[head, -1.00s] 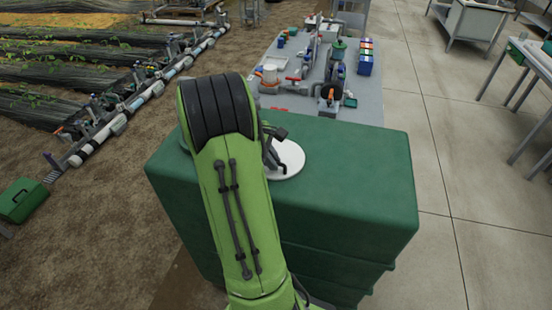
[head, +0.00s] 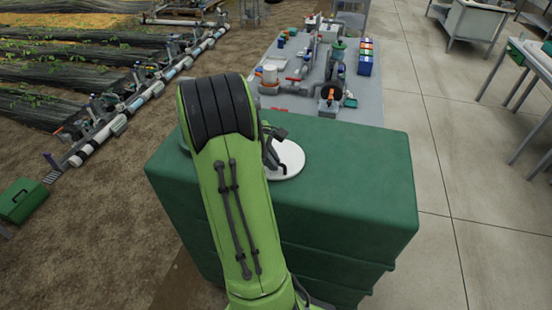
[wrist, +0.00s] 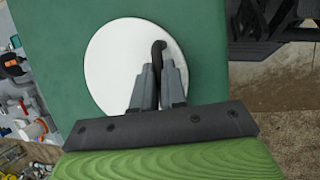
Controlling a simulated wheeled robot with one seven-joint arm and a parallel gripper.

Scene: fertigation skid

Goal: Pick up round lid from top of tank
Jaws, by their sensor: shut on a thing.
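The round lid (head: 289,160) is a white disc on the top of the green tank (head: 355,170). In the head view my green arm hides its left part. In the wrist view the lid (wrist: 110,65) shows almost whole, with a dark curved handle (wrist: 158,50) standing on it. My gripper (wrist: 159,70) is over the lid, its two grey fingers close together and shut on the handle. In the head view the gripper (head: 272,150) is partly hidden by my arm. I cannot tell any gap between lid and tank top.
Behind the tank is a grey skid table (head: 372,105) with pipes, valves and coloured bottles. A green box (head: 22,202) lies on the soil at the left. A metal table (head: 540,65) stands at the right. The concrete floor (head: 450,140) between is clear.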

